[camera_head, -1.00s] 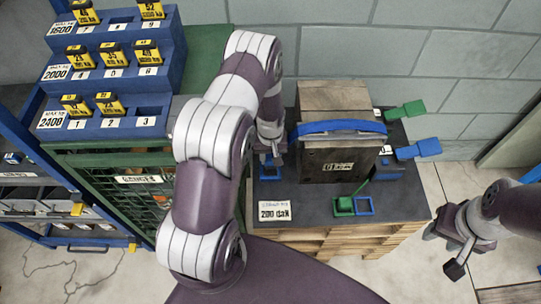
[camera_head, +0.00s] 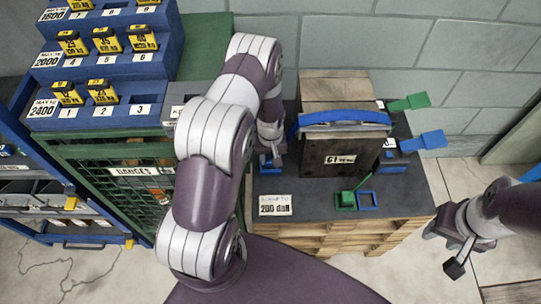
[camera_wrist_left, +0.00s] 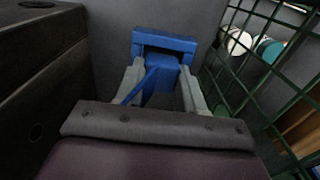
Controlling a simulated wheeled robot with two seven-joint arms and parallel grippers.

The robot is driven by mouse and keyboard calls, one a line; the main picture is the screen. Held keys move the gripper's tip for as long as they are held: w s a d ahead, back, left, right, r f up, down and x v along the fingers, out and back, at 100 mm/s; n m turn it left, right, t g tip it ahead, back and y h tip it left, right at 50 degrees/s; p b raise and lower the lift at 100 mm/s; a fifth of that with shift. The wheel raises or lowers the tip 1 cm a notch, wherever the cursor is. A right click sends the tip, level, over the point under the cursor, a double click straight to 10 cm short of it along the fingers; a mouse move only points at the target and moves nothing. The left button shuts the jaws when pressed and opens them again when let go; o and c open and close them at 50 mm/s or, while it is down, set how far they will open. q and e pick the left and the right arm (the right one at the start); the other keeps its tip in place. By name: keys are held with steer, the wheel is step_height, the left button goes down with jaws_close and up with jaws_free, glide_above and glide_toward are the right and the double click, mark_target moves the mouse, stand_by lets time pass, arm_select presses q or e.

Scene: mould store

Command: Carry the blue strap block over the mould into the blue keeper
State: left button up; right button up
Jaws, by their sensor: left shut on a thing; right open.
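My left gripper (camera_head: 272,150) is shut on the blue strap block (camera_wrist_left: 163,85), low at the left side of the dark mould (camera_head: 335,158). In the left wrist view the block is between the fingers, right at the blue keeper (camera_wrist_left: 163,40); I cannot tell whether it is inside. The keeper also shows beside the mould in the head view (camera_head: 268,168). The blue strap (camera_head: 345,128) lies over the mould's top. Its blue lever (camera_head: 422,141) is at the right. My right gripper (camera_head: 457,256) is open and empty, right of the bench.
A green keeper (camera_head: 346,199) and an empty blue frame (camera_head: 367,199) are in front of the mould. A green lever (camera_head: 408,103) sticks out at the back right. A green mesh cage (camera_head: 130,190) stands close left of my left gripper. A label card (camera_head: 275,205) lies at the front.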

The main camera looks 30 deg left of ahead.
stand_by(0.4)
arm_select(q)
steer(key=o, duration=1.1)
step_height(320, 180, up, 13)
steer(key=shift+f+p, duration=0.2)
steer(key=shift+p, duration=0.5)
